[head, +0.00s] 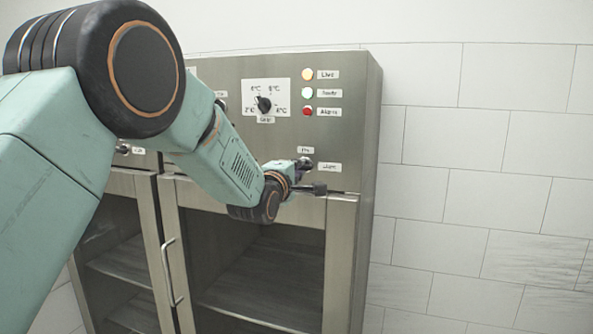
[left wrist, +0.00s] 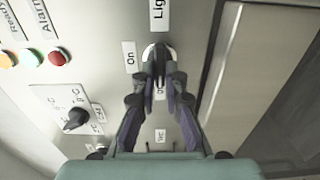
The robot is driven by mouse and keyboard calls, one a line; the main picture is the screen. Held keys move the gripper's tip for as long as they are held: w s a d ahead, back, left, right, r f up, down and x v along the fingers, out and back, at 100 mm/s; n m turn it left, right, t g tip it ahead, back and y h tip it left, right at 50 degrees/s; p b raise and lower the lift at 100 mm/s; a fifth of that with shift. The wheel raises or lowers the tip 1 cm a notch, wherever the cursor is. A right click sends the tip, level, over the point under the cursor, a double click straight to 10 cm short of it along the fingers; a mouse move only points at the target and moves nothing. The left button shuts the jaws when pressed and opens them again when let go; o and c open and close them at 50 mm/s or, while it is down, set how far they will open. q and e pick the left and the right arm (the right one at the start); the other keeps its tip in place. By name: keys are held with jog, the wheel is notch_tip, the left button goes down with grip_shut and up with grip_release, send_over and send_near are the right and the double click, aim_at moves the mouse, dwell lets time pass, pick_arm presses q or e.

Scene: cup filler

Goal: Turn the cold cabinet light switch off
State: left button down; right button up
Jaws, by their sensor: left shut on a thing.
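The cold cabinet (head: 365,130) is a steel unit with a control panel above glass doors. Its light switch (left wrist: 158,52) is a small dark knob on a pale round base, beside a label reading "Light". A label reading "On" (left wrist: 130,56) sits to its left in the left wrist view, and another label below it is partly covered by my fingers. My left gripper (left wrist: 159,80) is at the panel with its two fingers closed around the knob. My right gripper is not in view.
Above the switch is a temperature dial (head: 264,104) on a white plate. Orange, green and red lamps (head: 308,93) sit beside it. Glass doors with a bar handle (head: 170,272) are below. A tiled wall (head: 480,180) is at the right.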

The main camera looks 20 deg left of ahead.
pick_arm(q)
jog(key=c, duration=1.4)
grip_release()
jog(key=shift+w, duration=0.1)
jog(key=s, duration=1.2)
jog(key=shift+a, duration=0.15)
